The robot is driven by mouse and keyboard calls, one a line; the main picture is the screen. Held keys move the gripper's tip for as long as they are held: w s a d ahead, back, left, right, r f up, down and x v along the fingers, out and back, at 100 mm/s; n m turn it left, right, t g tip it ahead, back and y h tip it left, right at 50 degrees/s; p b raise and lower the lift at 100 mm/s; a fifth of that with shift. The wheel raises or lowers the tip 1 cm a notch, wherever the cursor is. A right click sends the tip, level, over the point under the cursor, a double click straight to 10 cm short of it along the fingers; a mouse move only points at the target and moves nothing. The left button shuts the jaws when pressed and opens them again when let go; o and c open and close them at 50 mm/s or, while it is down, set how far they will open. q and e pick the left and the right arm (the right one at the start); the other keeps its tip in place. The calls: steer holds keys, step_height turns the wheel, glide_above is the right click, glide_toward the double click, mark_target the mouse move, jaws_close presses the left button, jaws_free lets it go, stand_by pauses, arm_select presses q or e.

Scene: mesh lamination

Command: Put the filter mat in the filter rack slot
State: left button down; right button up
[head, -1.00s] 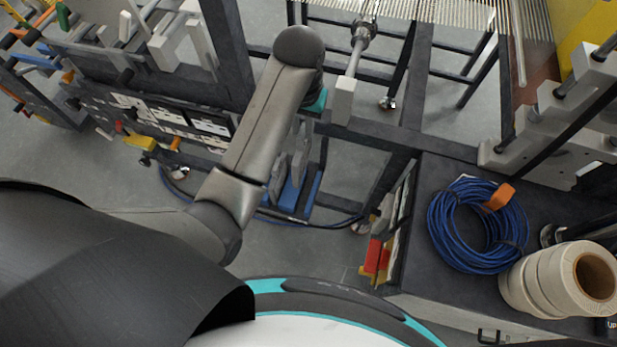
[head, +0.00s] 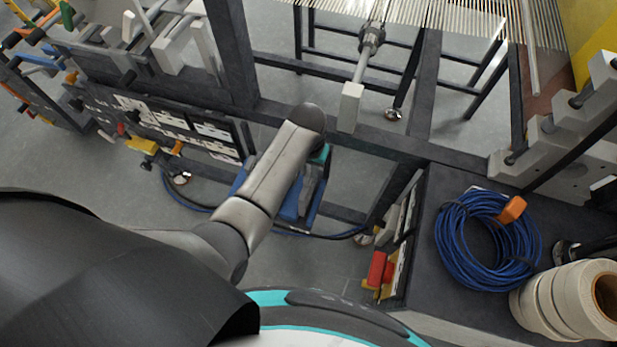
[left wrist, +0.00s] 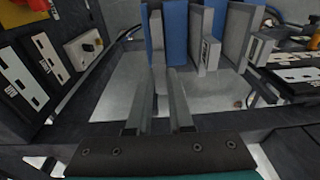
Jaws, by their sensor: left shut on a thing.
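In the head view my left gripper (head: 308,182) is low, under the end of my forearm and mostly hidden by it. Upright blue panels (head: 289,206) stand close around it. Another blue panel (left wrist: 236,38) and a grey upright plate (left wrist: 211,55) stand to the right. I cannot tell which gap is the rack slot. My right gripper is not in view.
A dark frame beam (head: 375,140) runs just beyond the gripper. A coiled blue cable (head: 485,240) and white rolls (head: 575,300) lie on the dark bench at right. A panel of white plates (head: 175,125) stands at left. Grey floor shows below.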

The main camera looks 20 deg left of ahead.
arm_select(q)
steer(key=shift+f+b, duration=0.65)
steer(key=shift+f, duration=1.35)
steer(key=c, duration=1.3)
jaws_free()
steer(key=shift+f, duration=0.15)
steer(key=o, duration=0.5)
steer(key=r+p, duration=0.1)
steer(key=r, duration=0.3)
steer(key=r+p, duration=0.1)
steer(key=r, duration=0.3)
steer(key=s+r+p, duration=0.1)
steer(key=r+p, duration=0.1)
steer(key=r, duration=0.2)
steer(key=shift+s+d+r, duration=0.1)
steer(key=shift+r, duration=0.1)
